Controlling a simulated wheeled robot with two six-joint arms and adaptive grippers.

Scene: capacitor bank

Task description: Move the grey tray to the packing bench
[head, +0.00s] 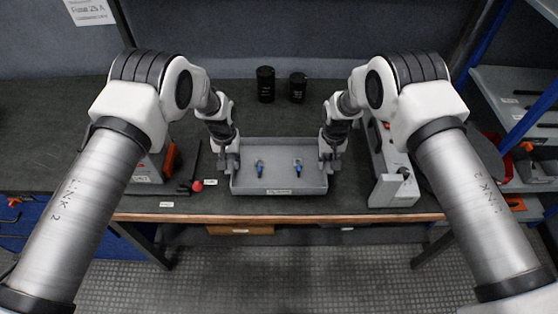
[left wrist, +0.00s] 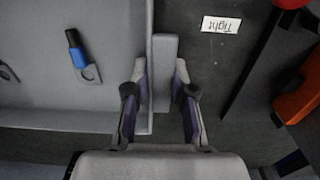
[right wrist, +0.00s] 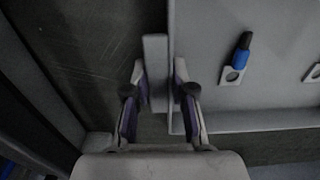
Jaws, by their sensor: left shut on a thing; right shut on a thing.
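The grey tray (head: 278,184) sits at the front of the dark workbench in the head view, between my two grippers. Two small blue-ended parts (head: 259,167) (head: 297,168) with flat ring ends lie in it. My left gripper (head: 229,163) is shut on the tray's left side; the left wrist view shows its fingers (left wrist: 161,85) around a grey handle at the tray wall (left wrist: 150,60). My right gripper (head: 329,161) is shut on the right side; in the right wrist view its fingers (right wrist: 160,85) close around the matching handle. I cannot tell whether the tray touches the bench.
A grey device (head: 391,176) stands close on the right. A red-knobbed lever (head: 197,185) and an orange-handled unit (head: 170,160) are on the left. Blue-framed shelving (head: 510,80) is at far right.

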